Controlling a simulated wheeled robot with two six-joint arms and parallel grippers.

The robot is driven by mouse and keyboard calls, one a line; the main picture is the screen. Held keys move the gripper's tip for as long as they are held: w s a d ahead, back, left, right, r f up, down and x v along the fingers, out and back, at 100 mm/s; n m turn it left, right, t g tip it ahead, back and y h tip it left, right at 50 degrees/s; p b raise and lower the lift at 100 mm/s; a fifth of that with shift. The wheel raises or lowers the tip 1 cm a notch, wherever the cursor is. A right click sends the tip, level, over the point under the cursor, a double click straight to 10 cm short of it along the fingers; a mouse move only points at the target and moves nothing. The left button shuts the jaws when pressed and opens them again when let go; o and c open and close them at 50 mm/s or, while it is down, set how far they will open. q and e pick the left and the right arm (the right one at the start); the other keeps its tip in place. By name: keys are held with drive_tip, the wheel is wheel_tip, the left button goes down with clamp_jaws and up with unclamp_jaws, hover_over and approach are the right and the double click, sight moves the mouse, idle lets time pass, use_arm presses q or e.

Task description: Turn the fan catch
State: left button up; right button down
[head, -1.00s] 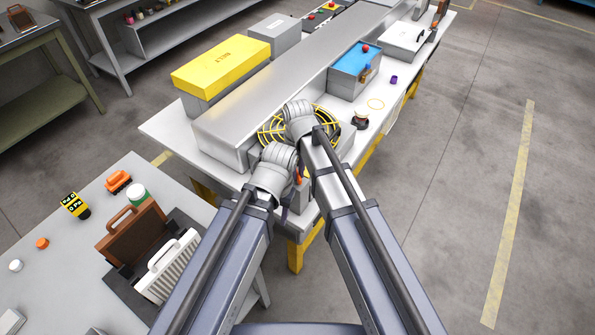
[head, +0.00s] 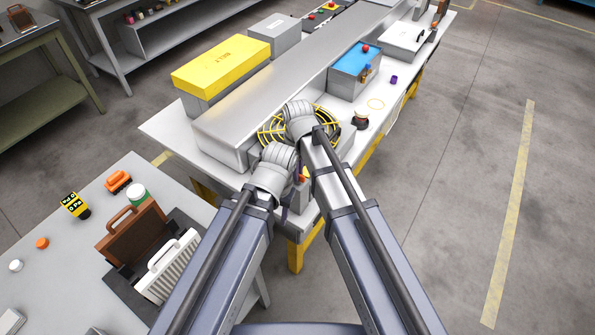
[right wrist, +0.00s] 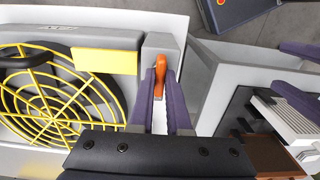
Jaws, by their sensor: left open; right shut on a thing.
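The fan (head: 270,133), with its round yellow wire guard, is partly hidden by my arms in the head view. In the right wrist view, the guard (right wrist: 50,100) fills the left side. The orange fan catch (right wrist: 172,82) sits at a small grey block (right wrist: 160,45) beside the fan. My right gripper (right wrist: 165,75) is shut on the catch, with one purple finger on each side. My left gripper (head: 287,207) is low beside the grey block in the head view. Its separated purple fingers (right wrist: 298,75) show at the right edge of the right wrist view.
A blue-topped box (head: 355,60) stands behind the fan. A second table (head: 60,270) at lower left holds a brown case (head: 130,235) and a white ribbed part (head: 168,262). The floor at right is clear.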

idle(0.4)
drive_tip(key=c, duration=0.9)
unclamp_jaws()
drive_tip(key=shift+r, duration=0.1)
wheel_tip(320, 180, up, 8)
drive_tip(key=p, duration=0.8)
drive_tip(key=shift+f, duration=0.2)
